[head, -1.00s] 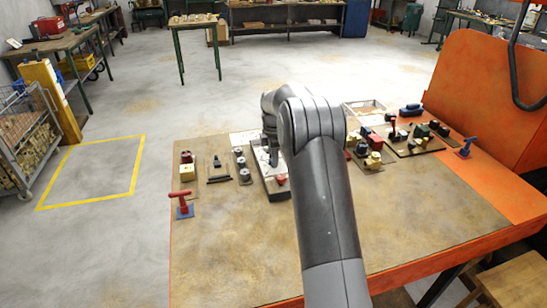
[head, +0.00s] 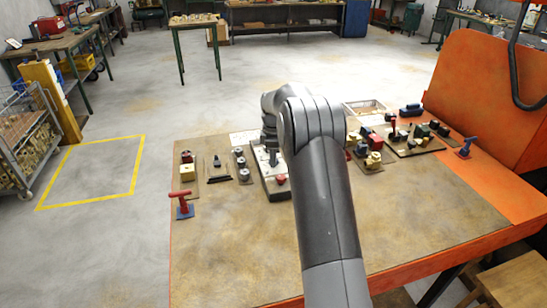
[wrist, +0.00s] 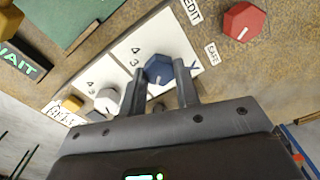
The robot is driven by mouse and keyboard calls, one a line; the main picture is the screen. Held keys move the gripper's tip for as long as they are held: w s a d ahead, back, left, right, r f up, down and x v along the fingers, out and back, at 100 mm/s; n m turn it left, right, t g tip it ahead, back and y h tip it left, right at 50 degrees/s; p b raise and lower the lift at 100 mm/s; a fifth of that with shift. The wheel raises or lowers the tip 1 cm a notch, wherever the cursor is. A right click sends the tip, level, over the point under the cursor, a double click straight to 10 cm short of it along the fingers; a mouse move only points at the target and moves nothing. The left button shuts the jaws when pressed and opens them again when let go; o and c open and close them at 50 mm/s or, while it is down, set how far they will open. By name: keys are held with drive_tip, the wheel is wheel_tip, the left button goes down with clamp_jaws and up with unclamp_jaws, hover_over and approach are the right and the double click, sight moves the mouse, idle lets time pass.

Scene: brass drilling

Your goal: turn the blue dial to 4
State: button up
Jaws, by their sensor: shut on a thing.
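The blue dial (wrist: 158,69) sits on a white panel (wrist: 165,38) in the wrist view. My gripper (wrist: 159,74) is shut on it, with one finger on either side. The figures 4 and 3 show on the panel left of the dial. Another mark beyond the right finger is partly covered. I cannot clearly read where the dial points. In the head view the panel (head: 266,182) lies on the workbench under my wrist, and my arm hides the blue dial and most of the gripper.
A white dial (wrist: 107,100) and a yellow dial (wrist: 72,103) stand left on the same panel. A red knob (wrist: 243,22) is at the upper right. In the head view, a red T-handle (head: 181,203) stands at left; the front of the workbench (head: 240,255) is clear.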

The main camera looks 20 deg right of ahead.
drive_tip(key=m, duration=0.5)
drive_tip(key=shift+m, duration=0.3)
drive_tip(key=m, duration=1.3)
drive_tip(key=shift+m, duration=0.3)
drive_tip(key=o, duration=1)
drive_tip(key=shift+r, duration=0.1)
wheel_tip(320, 180, up, 10)
drive_tip(key=shift+r, duration=0.25)
